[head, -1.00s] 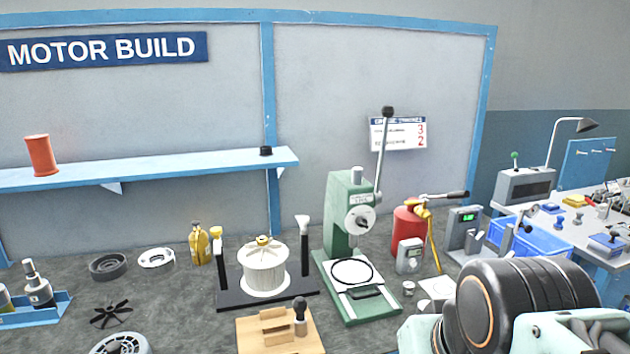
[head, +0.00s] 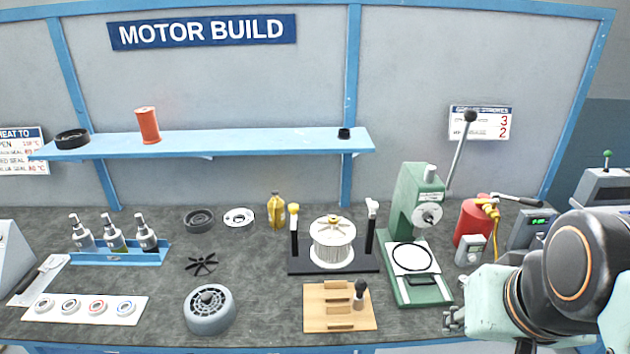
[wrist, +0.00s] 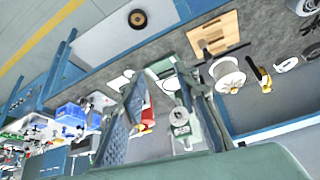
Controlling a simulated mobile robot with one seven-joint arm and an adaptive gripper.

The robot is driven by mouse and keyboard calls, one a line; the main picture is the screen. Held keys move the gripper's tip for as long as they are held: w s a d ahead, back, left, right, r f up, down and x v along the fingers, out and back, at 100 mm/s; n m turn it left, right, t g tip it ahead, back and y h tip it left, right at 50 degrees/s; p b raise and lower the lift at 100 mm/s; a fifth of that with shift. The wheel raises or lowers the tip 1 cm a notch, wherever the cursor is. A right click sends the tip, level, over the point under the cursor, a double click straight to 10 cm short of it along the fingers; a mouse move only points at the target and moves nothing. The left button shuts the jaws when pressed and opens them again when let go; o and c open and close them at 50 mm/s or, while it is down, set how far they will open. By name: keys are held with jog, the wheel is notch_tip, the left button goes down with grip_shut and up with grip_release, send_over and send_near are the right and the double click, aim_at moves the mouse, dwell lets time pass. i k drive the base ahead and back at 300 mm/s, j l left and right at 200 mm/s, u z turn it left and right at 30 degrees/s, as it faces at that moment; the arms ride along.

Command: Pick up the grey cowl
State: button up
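The grey cowl (head: 209,310), a round cap with a vented top, sits on the bench toward the front left of centre in the head view. It stands apart from the black fan (head: 202,263) behind it. My gripper (head: 453,319) is at the lower right of the head view, well right of the cowl. The wrist view shows its two fingers (wrist: 158,100) spread apart with nothing between them.
A wooden block (head: 338,306) and the green press (head: 415,240) stand between the cowl and my gripper. A wire spool (head: 332,250) is behind the block. A white strip with several rings (head: 84,308) lies left of the cowl. Bench around the cowl is clear.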

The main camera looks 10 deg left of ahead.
aim_at(215, 325)
jog(key=u, duration=1.65)
